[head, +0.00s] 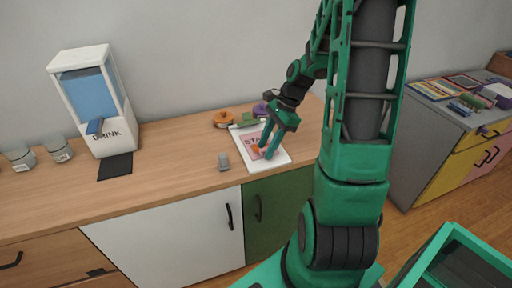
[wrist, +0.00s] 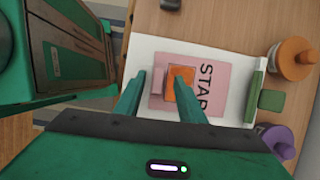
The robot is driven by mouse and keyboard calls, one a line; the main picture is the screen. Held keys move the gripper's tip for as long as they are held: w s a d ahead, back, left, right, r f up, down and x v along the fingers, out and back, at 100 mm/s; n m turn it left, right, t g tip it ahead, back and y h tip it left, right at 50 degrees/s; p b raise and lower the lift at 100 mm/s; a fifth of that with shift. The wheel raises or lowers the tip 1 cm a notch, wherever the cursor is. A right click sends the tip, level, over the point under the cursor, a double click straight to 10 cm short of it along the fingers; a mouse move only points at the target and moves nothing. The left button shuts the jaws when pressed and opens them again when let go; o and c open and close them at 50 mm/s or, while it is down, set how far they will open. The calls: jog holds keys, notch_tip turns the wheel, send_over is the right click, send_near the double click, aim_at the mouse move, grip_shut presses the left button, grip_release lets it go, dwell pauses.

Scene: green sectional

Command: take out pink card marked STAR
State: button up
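The pink card (wrist: 218,75) printed STAR lies on a white board (wrist: 240,55) on the wooden counter. In the head view the card (head: 250,139) is partly hidden by my gripper (head: 266,151), which points down over it. An orange patch (wrist: 183,88) shows on the card beside one fingertip; I cannot tell whether it is printed or a separate piece. In the wrist view my gripper (wrist: 160,80) is open, its two green fingers apart over the card's edge. I cannot tell whether the fingertips touch the card.
An orange round item (head: 223,118), a green block (head: 250,118) and a purple round item (head: 261,109) stand behind the board. A small grey object (head: 223,162) is left of it. The drink dispenser (head: 96,105) and jars (head: 58,148) stand further left.

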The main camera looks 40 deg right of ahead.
grip_shut()
dwell(0.3)
